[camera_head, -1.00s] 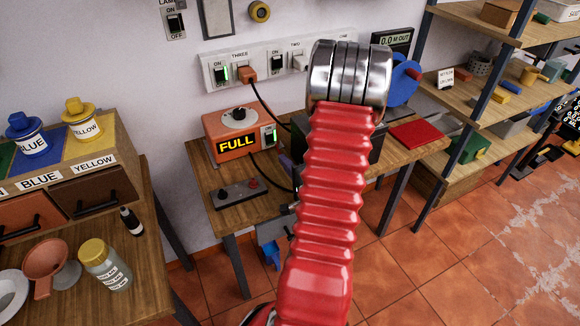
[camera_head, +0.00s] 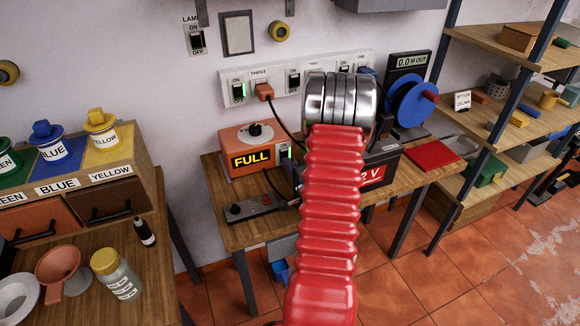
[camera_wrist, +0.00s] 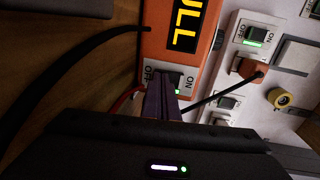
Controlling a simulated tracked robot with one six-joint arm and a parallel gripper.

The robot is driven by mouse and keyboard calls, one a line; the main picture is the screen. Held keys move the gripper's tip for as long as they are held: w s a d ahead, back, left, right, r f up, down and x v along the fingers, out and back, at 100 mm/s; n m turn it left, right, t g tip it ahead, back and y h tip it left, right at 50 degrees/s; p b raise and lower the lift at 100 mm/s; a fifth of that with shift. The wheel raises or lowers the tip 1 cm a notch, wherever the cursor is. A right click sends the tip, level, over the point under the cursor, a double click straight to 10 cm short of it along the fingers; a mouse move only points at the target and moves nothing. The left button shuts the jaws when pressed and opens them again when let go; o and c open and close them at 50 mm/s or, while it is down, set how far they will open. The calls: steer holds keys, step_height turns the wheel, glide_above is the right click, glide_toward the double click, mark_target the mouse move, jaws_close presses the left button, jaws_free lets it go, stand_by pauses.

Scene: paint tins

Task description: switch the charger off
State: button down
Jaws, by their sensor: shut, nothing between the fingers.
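The charger (camera_head: 252,158) is an orange box with a dial and a yellow FULL display, on the small wooden table against the wall. Its OFF/ON switch (camera_wrist: 172,78) shows in the wrist view, with a green light lit beside the rocker, partly hidden by my fingers. My gripper (camera_wrist: 160,98) is shut and empty, its fingertips right at the switch; I cannot tell whether they touch it. In the head view my red arm hides most of the gripper.
A wall strip (camera_head: 300,80) carries several switches and plugs above the charger. A black 12 V battery (camera_head: 378,168) stands right of the charger. A grey panel with knobs (camera_head: 252,208) lies in front of it. Black cables run close by.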

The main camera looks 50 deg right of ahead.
steer(key=shift+w+d+f, duration=0.1)
steer(key=shift+w+f, duration=0.05)
steer(key=shift+w, duration=0.05)
steer(key=shift+s, duration=0.35)
steer(key=v, duration=1.3)
steer(key=shift+s, duration=0.1)
